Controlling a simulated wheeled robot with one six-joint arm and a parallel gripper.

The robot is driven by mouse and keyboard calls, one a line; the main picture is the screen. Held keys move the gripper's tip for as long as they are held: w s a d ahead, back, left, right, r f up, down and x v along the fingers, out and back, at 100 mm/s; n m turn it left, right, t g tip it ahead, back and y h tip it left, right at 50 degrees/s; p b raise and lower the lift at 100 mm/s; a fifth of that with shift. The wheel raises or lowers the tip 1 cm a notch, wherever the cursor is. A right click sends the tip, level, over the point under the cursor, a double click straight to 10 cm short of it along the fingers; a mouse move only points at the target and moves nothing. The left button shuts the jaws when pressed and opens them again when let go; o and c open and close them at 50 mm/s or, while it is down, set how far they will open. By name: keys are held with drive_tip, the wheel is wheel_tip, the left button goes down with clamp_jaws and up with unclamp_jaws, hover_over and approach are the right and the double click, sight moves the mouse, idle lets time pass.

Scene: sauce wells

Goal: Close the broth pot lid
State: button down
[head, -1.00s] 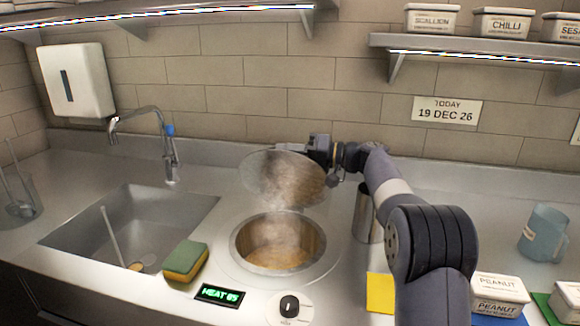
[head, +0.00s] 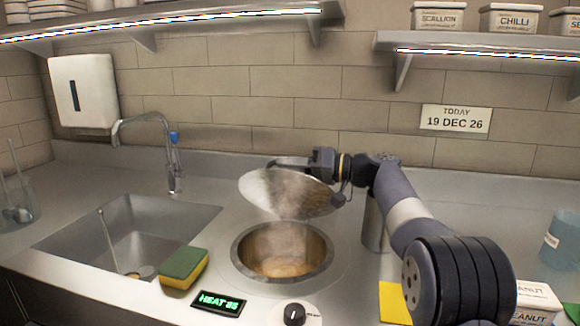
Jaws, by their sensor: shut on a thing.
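The broth pot (head: 243,262) is a round metal well set into the counter, uncovered, with pale brown broth and steam rising from it. The lid (head: 262,190) is a round metal disc, tilted above the far side of the pot and apart from its rim as far as I can see. My gripper (head: 300,163) is behind the lid's upper edge and shut on it; the fingertips and the exact grip are partly hidden by the lid and steam.
A green and yellow sponge (head: 184,268), a display reading HEAT 85 or similar (head: 219,302) and a knob (head: 294,313) lie in front. A sink with a tap (head: 172,160) is left. A metal canister (head: 374,225) stands right of the pot, beside my arm.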

drive_tip(key=shift+f, duration=0.1)
drive_tip(key=c, duration=1.5)
unclamp_jaws()
drive_tip(key=shift+w+d, duration=0.1)
drive_tip(key=shift+o, duration=0.2)
wheel_tip(320, 180, up, 10)
drive_tip(key=p, duration=0.3)
drive_tip(key=shift+c, duration=0.2)
